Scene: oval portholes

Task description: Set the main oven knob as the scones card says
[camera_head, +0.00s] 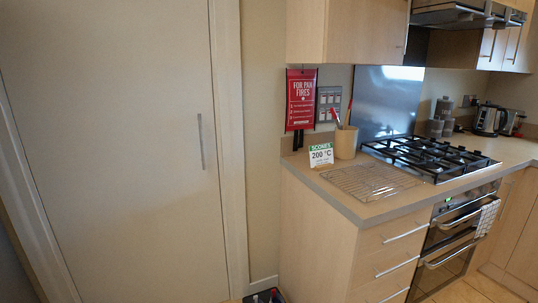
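The scones card (320,155) stands upright on the near left corner of the counter; it reads "SCONES" on a green band and "200 °C" below. The oven (440,255) is built in under the hob (428,157), to the right of the drawers. Its control panel (468,202) runs along the top and has a small green lit display. The panel is seen at a steep angle, so the main oven knob and its setting cannot be made out. My gripper is not in view.
A wire rack (370,181) lies on the counter beside a utensil pot (346,142). A checked towel (486,218) hangs on the oven's upper handle. Drawer handles (406,232) stick out. A dark item with red and blue parts (265,297) sits at the bottom edge. A closed door (115,150) fills the left.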

